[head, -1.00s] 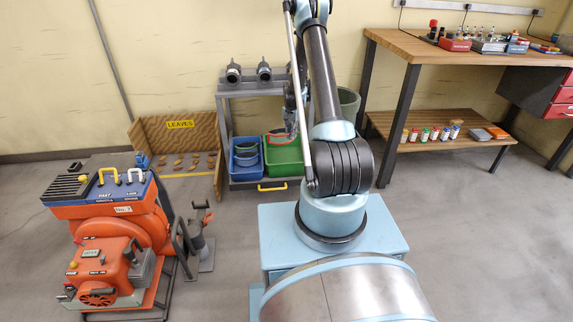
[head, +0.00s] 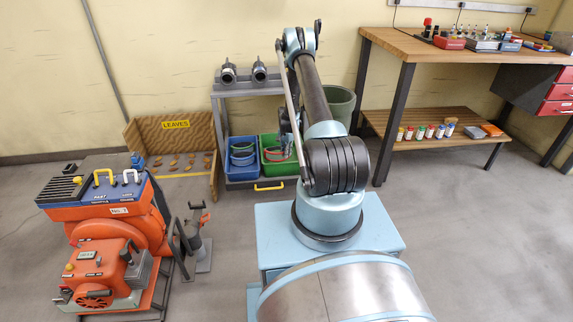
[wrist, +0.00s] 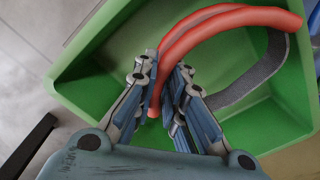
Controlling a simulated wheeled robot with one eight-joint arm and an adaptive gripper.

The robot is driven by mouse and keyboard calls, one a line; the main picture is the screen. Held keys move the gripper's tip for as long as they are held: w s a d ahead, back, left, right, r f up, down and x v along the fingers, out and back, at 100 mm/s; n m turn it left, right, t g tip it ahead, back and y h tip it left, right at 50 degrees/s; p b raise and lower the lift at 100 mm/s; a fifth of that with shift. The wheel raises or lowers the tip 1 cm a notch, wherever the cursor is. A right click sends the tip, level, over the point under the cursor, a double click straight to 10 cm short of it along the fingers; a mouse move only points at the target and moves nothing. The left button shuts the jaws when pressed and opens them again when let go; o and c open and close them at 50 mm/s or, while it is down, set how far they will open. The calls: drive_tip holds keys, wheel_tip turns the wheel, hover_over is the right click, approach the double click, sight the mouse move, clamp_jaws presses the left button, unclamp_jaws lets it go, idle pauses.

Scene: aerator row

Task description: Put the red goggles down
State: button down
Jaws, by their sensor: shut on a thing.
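The red goggles show in the wrist view as a curved red frame (wrist: 225,22) with a dark grey strap (wrist: 255,80). My gripper (wrist: 158,98) is shut on one end of the red frame. The goggles are within the walls of the green bin (wrist: 85,75); I cannot tell whether they touch its floor. In the head view the goggles (head: 276,154) show as a small reddish shape inside the green bin (head: 284,170), on the lower shelf of a grey rack. My arm hides part of the bin and most of the gripper there.
A blue bin (head: 241,172) with rounded bluish items stands left of the green bin. Two dark devices (head: 229,73) sit on the rack's top. A grey-green bucket (head: 340,104) stands to the right. An orange machine (head: 104,255) is at the left.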

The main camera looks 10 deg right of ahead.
drive_tip(key=shift+f, duration=3.45)
drive_tip(key=shift+f, duration=0.1)
drive_tip(key=c, duration=1.7)
unclamp_jaws()
drive_tip(key=shift+o, duration=0.2)
